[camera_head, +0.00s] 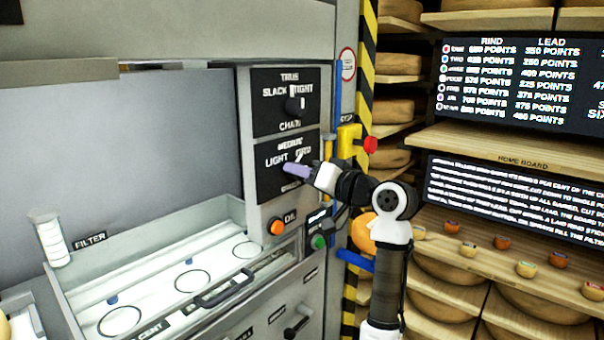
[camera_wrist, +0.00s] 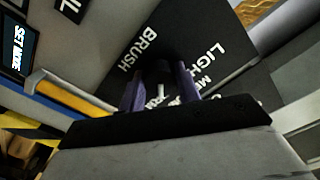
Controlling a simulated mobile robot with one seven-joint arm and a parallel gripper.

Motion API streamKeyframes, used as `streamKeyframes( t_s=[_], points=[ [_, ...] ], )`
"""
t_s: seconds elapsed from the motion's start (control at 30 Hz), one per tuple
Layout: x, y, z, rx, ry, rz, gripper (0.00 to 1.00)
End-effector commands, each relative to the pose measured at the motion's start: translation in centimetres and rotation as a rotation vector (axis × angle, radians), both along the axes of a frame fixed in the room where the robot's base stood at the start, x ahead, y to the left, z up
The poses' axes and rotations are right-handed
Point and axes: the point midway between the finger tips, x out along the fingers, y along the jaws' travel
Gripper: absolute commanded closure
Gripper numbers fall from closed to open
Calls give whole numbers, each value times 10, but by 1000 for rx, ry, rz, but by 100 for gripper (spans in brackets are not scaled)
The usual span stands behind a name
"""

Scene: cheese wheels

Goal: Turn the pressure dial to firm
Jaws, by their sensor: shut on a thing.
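The pressure dial's black panel (camera_head: 268,184) is on the grey machine front, labelled LIGHT at left, MEDIUM above, what looks like FIRM at right and BRUSH below. My gripper (camera_head: 288,169) reaches it from the right, and its purple fingers are at the middle of the panel. In the wrist view the two fingers of my gripper (camera_wrist: 162,88) stand on either side of the dark dial knob (camera_wrist: 163,92), shut on it. The knob is mostly hidden, and I cannot tell which label it points to.
Another dial (camera_head: 294,104), marked SLACK, TRUE and TIGHT, sits just above. An orange button (camera_head: 277,227) and a green button (camera_head: 318,242) are below. Cheese shelves (camera_head: 500,140) are at right.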

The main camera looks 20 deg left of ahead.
Motion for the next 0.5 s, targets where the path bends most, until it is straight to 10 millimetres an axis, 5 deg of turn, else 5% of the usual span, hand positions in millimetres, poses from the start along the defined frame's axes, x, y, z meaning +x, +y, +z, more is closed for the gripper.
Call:
streamKeyframes(
  t_s=[0.03, 0.07, 0.2, 0.5],
  points=[
    [0, 0, 0, 2, 0, -1, 90],
    [0, 0, 0, 2, 0, -1, 65],
    [0, 0, 0, 1, 0, -1, 46],
    [0, -2, 0, 0, -1, -1, 46]
  ],
)
